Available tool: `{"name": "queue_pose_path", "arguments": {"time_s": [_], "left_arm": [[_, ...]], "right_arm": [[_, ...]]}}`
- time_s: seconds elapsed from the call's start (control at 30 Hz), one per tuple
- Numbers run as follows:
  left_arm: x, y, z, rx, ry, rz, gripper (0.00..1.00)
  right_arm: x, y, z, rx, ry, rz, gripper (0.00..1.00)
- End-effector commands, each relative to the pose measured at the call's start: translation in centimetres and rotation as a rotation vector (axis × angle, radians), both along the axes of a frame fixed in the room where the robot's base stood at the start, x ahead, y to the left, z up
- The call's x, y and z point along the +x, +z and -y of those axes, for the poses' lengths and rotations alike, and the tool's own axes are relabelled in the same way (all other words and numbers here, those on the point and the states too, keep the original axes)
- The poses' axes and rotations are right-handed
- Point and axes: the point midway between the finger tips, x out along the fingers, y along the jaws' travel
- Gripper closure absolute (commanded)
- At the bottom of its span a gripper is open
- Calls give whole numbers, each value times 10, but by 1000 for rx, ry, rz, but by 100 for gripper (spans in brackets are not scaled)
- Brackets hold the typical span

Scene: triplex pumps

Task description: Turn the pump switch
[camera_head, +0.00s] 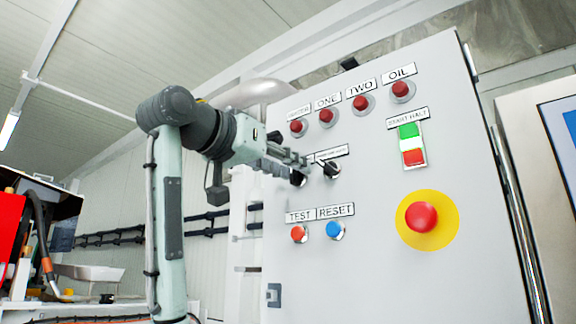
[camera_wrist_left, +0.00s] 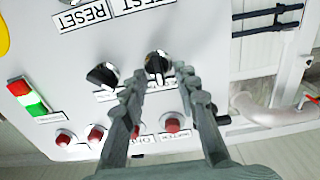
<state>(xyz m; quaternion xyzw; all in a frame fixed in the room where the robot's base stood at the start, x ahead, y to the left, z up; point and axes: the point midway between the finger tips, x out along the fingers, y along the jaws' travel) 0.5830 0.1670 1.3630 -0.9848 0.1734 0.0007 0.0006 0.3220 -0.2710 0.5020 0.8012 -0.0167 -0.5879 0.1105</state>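Two black rotary switches sit on the grey control panel (camera_head: 380,270). The right switch (camera_head: 330,169) is in plain sight in the head view, and the left switch (camera_head: 298,179) is partly behind my gripper. My left gripper (camera_head: 292,157) is in front of the panel at these switches. In the left wrist view its fingers (camera_wrist_left: 160,82) are open, with one black switch (camera_wrist_left: 158,65) lined up between the tips and gaps on both sides. The other switch (camera_wrist_left: 103,75) is outside the fingers. Their labels are too small or covered to read surely. My right gripper is not in view.
Red lamps (camera_head: 361,103) run along the panel top. Below the switches are a red TEST button (camera_head: 299,234) and a blue RESET button (camera_head: 335,231). Green and red START/HALT buttons (camera_head: 412,144) and a red emergency button (camera_head: 421,217) on yellow are to the right.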

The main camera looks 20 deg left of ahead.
Motion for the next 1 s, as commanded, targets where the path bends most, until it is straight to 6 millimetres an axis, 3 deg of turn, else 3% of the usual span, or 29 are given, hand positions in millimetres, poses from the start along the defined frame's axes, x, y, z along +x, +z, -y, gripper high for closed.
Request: {"name": "queue_pose_path", "arguments": {"time_s": [0.13, 0.37, 0.77, 1.0], "left_arm": [[0, 0, 0, 0, 0, 0, 72], [0, 0, 0, 0, 0, 0, 100], [0, 0, 0, -23, 0, -7, 100], [0, 0, -1, -132, -1, -46, 100]], "right_arm": [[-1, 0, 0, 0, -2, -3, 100], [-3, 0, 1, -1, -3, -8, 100], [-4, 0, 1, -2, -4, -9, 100], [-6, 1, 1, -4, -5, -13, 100]]}}
